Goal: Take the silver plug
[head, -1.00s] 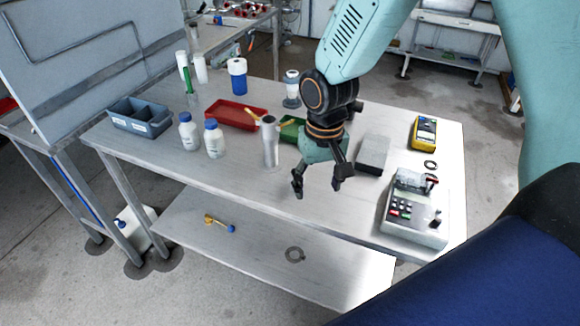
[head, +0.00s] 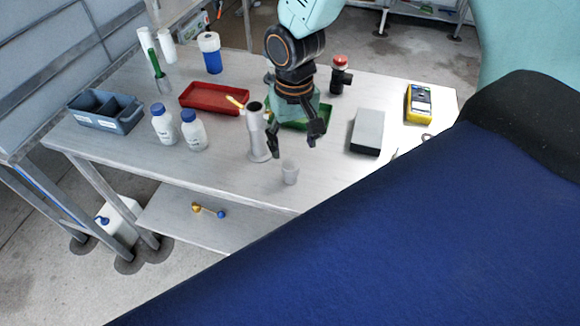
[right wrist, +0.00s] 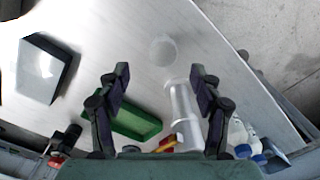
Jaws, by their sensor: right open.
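A small light grey, cup-shaped piece (head: 290,172), which may be the silver plug, stands on the table near the front edge. In the right wrist view it is a pale round shape (right wrist: 163,48) beyond the fingertips. A tall silver tube (head: 257,135) stands just left of it, with a yellow part near its top. My right gripper (head: 292,147) is open and empty, pointing down just behind the small piece and beside the tube. In the right wrist view my right gripper (right wrist: 160,72) has its fingers spread. My left gripper is not in view.
A grey box (head: 367,131), a yellow meter (head: 419,104) and a red-topped black part (head: 340,75) are right of my gripper. The table front is mostly clear.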

